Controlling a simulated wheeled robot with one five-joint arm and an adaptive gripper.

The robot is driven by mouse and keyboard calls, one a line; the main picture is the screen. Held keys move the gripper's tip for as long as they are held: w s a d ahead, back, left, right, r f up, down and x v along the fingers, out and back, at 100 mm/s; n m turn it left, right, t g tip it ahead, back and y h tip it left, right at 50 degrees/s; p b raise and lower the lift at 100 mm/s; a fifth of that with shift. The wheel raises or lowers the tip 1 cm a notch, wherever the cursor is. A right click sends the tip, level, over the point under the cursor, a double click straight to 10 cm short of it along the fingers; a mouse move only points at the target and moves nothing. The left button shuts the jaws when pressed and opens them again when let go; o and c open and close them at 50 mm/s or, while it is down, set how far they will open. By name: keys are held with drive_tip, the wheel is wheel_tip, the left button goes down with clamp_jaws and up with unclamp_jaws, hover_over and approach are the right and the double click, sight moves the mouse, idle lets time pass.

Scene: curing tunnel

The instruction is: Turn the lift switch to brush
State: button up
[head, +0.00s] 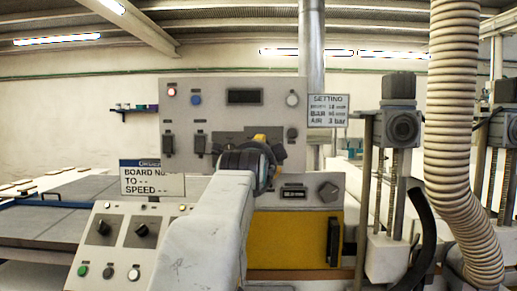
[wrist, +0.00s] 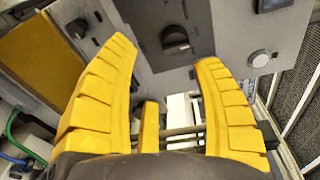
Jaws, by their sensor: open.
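In the wrist view my gripper (wrist: 165,52) is open and empty, with its yellow fingers spread wide. Between and beyond the fingertips is a black rotary switch (wrist: 176,42) on a dark plate of the grey panel. Its markings are too small to read, so I cannot tell its setting or confirm it is the lift switch. The fingers appear apart from it. In the head view my gripper (head: 258,152) is in front of the upright grey panel (head: 218,118), and my arm and gripper hide the panel's lower middle, including this switch.
A sloped console (head: 122,250) with black knobs and buttons stands at lower left, beside a board sign (head: 152,178). A yellow cabinet door (head: 290,238) is below the panel. A ribbed hose (head: 455,110) and motor posts (head: 398,125) stand at right.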

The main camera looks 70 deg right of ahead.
drive_tip(key=shift+w+d+r+m+h+p, duration=0.2)
drive_tip(key=shift+d+m+p, duration=0.25)
drive_tip(key=shift+d+m, duration=0.65)
drive_tip(key=shift+w+d+r+m+h+p, duration=0.1)
drive_tip(key=shift+w+d+r+m+p, duration=0.3)
drive_tip(key=shift+d+m, duration=0.75)
drive_tip(key=shift+w+d+r+m+h+p, duration=0.15)
drive_tip(key=shift+d+m+p, duration=0.45)
drive_tip(key=shift+d, duration=0.8)
clamp_jaws()
